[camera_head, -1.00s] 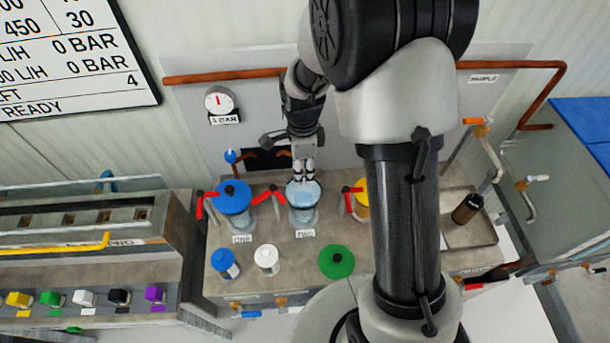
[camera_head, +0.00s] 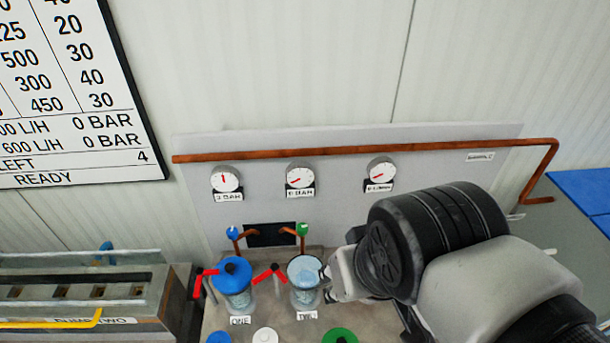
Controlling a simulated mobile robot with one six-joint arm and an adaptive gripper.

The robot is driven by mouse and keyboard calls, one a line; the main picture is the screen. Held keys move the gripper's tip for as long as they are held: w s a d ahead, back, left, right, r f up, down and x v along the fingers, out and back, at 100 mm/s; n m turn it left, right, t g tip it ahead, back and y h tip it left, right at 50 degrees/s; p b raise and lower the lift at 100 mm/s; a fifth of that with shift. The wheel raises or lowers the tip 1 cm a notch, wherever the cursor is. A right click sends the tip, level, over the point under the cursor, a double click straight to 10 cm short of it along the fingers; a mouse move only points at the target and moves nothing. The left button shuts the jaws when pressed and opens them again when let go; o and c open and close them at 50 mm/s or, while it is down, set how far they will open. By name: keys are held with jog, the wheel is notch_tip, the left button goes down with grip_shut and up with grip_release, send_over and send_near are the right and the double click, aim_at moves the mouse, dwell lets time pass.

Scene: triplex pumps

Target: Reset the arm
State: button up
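My arm fills the lower right of the head view, with its large black joint in front of the bench. My gripper (camera_head: 326,283) shows only in part, beside the right rim of the open pot marked two (camera_head: 305,285). My own wrist and arm hide most of it, so its fingers cannot be read. I cannot tell whether it touches the pot. The pot is upright and holds pale blue contents.
A blue-lidded pot (camera_head: 232,277) marked one stands left of pot two. Red-handled valves sit beside the pots. A green lid (camera_head: 340,337) and a white cap (camera_head: 265,336) lie at the front. Three gauges (camera_head: 300,177) hang behind, under a copper pipe (camera_head: 360,148).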

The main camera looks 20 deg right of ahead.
jog(key=shift+s, duration=0.2)
notch_tip(320, 180, down, 7)
jog(key=b, duration=0.7)
jog(key=shift+f, duration=0.15)
dwell(0.7)
